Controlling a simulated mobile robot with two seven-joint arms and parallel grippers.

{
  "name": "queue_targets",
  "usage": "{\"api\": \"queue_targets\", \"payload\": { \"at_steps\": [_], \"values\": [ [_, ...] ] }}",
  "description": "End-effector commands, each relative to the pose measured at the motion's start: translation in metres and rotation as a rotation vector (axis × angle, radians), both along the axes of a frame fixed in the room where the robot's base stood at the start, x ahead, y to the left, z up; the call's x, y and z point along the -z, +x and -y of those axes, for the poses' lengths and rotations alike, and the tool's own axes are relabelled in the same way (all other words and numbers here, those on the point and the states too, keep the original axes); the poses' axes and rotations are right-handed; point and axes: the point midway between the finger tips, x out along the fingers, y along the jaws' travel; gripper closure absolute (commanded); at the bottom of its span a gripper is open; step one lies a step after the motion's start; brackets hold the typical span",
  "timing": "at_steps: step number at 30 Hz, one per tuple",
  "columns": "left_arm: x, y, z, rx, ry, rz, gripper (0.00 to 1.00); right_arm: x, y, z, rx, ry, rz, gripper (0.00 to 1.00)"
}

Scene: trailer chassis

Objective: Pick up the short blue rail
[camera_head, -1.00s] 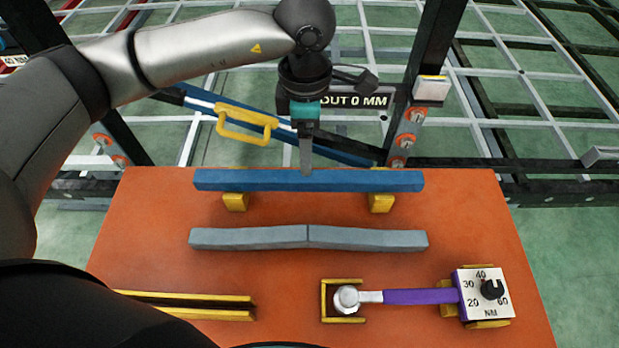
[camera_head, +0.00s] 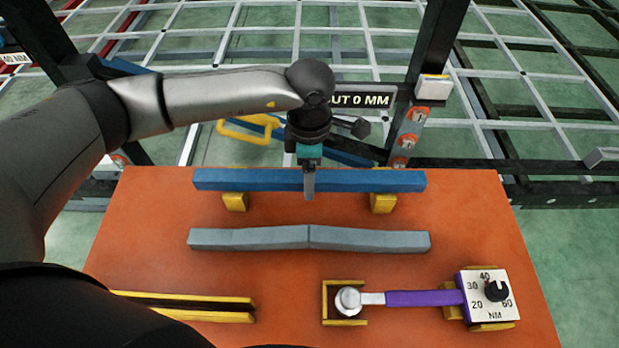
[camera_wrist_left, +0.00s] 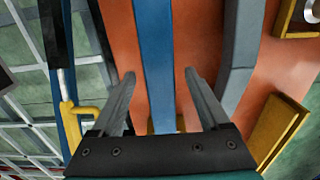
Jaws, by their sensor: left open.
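The short blue rail (camera_head: 245,180) lies level across two yellow supports (camera_head: 383,203) at the far side of the orange table. My left gripper (camera_head: 309,190) is over the middle of the rail, pointing down. In the left wrist view, the blue rail (camera_wrist_left: 155,60) runs between the two spread fingers of my left gripper (camera_wrist_left: 162,92), with a gap on each side. The gripper is open and holds nothing. I cannot tell exactly how far the fingertips are above or beside the rail. My right gripper is not in view.
A grey bent bar (camera_head: 270,238) lies just in front of the rail. A purple-handled torque wrench (camera_head: 425,298) and an empty-looking yellow holder (camera_head: 190,306) are nearer. Behind the orange table (camera_head: 150,215) stand a dark upright post (camera_head: 432,60), a yellow handle (camera_head: 245,132) and a white grid.

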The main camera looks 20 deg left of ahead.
Motion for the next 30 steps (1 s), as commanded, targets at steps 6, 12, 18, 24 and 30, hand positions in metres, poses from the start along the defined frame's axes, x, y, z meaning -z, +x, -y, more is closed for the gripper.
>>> {"api": "queue_targets", "payload": {
  "at_steps": [6,12,18,24,30],
  "values": [
    [-0.0006,0.0001,0.0001,0.000,0.000,0.000,0.43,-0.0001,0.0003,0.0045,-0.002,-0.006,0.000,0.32],
    [-0.0007,0.0001,0.0000,0.000,-0.001,0.000,0.65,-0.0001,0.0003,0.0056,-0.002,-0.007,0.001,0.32],
    [-0.0007,0.0001,-0.0001,0.000,0.000,0.000,0.88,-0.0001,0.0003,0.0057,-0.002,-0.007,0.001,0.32],
    [-0.0008,0.0001,-0.0001,0.000,0.000,0.000,1.00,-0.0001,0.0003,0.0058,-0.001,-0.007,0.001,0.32],
    [-0.0008,0.0002,-0.0002,-0.001,0.000,0.000,1.00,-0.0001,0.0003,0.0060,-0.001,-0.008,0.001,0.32]
  ]
}}
